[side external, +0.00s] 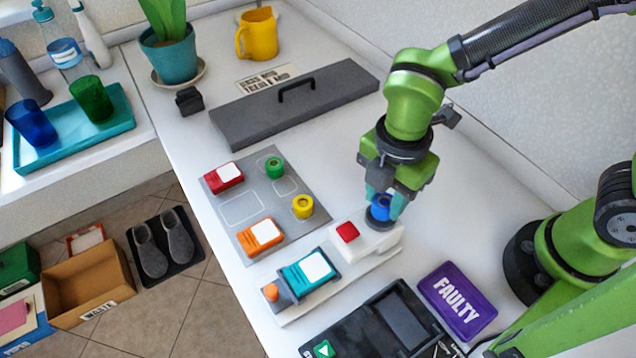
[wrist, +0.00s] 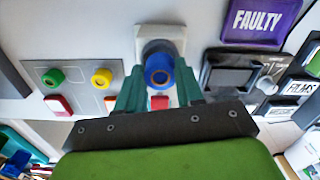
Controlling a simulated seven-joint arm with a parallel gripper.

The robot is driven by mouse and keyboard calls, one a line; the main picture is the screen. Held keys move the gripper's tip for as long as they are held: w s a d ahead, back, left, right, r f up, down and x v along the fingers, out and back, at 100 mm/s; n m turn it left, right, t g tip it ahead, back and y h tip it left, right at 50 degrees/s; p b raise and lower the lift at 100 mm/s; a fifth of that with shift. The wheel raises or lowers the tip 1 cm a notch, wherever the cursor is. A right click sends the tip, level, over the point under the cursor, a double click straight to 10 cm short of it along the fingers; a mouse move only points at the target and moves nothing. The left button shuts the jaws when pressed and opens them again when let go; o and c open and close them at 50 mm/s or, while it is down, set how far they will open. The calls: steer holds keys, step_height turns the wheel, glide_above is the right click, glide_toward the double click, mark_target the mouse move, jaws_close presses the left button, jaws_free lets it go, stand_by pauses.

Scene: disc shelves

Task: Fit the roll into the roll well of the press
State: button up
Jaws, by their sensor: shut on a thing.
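The blue roll (side external: 380,208) is between the teal fingers of my gripper (side external: 383,200), which is shut on it. The roll is right at the dark round well (side external: 380,223) of the white press (side external: 385,240). The well also shows behind the roll in the wrist view (wrist: 157,48). I cannot tell whether the roll's lower end is inside the well or just above it. The press's red button (side external: 347,232) is beside the well.
A grey tray (side external: 240,209) left of the press holds green and yellow rolls and red and orange cartridges. A teal cartridge (side external: 308,270) sits at the press's front. A purple FAULTY tray (side external: 457,299) and a black device (side external: 385,325) stand close by.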

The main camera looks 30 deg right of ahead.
steer(key=shift+f, duration=0.9)
steer(key=shift+f, duration=0.15)
